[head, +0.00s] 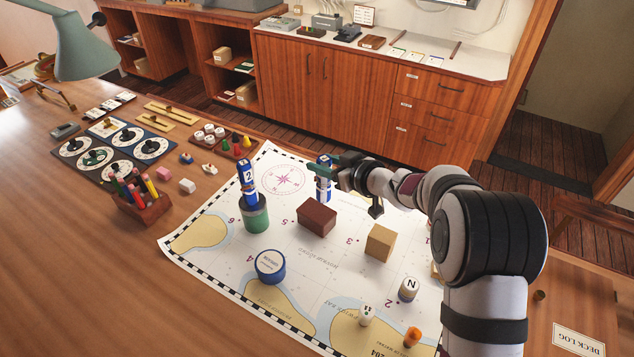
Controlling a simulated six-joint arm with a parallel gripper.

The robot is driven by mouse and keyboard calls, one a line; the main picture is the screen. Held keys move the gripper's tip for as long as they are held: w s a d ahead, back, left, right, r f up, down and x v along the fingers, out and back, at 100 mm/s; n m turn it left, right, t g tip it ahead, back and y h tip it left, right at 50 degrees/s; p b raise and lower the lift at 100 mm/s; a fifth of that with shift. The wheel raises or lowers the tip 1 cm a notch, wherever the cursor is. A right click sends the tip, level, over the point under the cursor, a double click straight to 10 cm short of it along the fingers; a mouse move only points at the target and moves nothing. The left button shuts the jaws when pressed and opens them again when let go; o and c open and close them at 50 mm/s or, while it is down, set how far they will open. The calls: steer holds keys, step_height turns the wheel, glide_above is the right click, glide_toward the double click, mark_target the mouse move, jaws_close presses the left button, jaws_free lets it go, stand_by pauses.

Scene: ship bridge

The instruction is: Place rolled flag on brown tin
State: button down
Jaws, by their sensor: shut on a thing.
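My gripper (328,173) reaches in from the right and is shut on a rolled flag (323,192), blue and white and upright. The fingers cross its middle. Whether its lower end touches the chart is hard to tell. A second blue and white roll marked 2 (248,180) stands on a green tin (255,217) to the left. A dark reddish-brown box-shaped block (316,218) lies just in front of the held flag, its top bare; it may be the brown tin. A tan box (380,243) stands to its right, also bare on top.
A chart (225,283) covers the middle of the desk. On it stand a round blue tin (270,267), an N-marked cylinder (408,289), a white figure (367,314) and an orange piece (412,337). A pen holder (145,207) stands left. My arm hides the chart's right side.

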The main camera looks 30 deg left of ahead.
mark_target(317, 178)
steer(key=f, duration=0.1)
steer(key=a+f, duration=0.1)
steer(key=f, duration=0.1)
steer(key=a+f, duration=0.1)
steer(key=f, duration=0.1)
steer(key=shift+s+f, duration=0.1)
steer(key=shift+f, duration=0.1)
steer(key=shift+c, duration=1.9)
jaws_free()
